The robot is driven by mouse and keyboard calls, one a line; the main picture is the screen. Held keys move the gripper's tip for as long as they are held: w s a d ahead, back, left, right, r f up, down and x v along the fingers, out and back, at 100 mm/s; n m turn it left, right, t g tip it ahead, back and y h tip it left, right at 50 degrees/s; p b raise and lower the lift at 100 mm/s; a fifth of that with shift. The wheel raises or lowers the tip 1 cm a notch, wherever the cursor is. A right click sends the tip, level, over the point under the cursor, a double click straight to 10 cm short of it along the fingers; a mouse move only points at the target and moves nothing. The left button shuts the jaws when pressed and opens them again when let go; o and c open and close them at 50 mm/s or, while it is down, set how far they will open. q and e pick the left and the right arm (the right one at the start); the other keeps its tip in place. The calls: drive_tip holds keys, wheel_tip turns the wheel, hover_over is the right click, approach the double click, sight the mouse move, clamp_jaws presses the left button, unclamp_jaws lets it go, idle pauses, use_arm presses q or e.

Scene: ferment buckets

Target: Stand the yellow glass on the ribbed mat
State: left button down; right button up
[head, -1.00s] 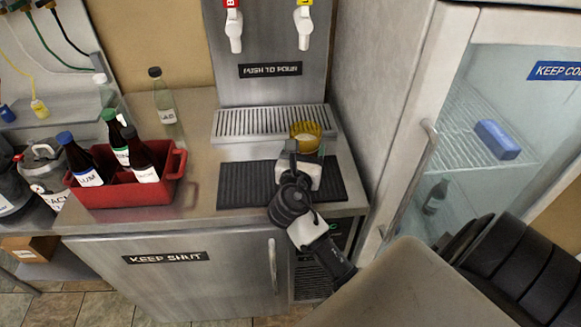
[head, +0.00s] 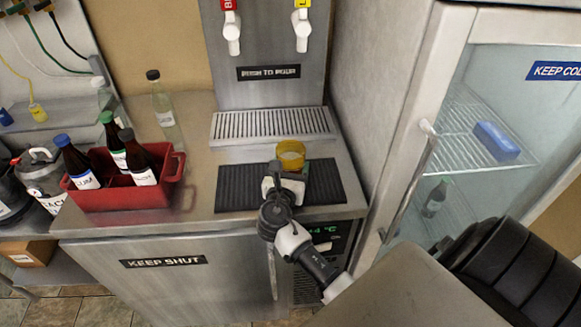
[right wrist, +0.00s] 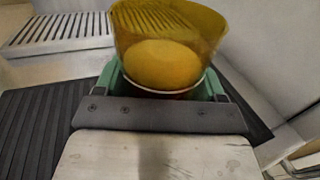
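The yellow glass (head: 291,153) is translucent amber and shows at the back edge of the ribbed mat in the head view. It fills the top middle of the right wrist view (right wrist: 168,45), between the two green fingers. My right gripper (right wrist: 160,84) is shut on the glass, which looks close to upright. The black ribbed mat (head: 235,188) lies flat on the counter beneath my right gripper and wrist. The glass's base is hidden by the gripper, so I cannot tell whether it touches the mat. My left gripper is not in view.
The slotted drip tray (head: 270,124) is just behind the mat, under the red and yellow taps. A red crate (head: 120,195) with several bottles stands to the left. A clear bottle (head: 161,98) stands behind it. A fridge (head: 400,110) closes off the right side.

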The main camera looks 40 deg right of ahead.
drive_tip(key=o, duration=0.4)
drive_tip(key=shift+o, duration=0.2)
drive_tip(key=shift+r, duration=0.15)
drive_tip(key=b+v, duration=0.1)
drive_tip(key=v, duration=0.9)
drive_tip(key=shift+s+a, duration=0.7)
drive_tip(key=shift+a, duration=0.1)
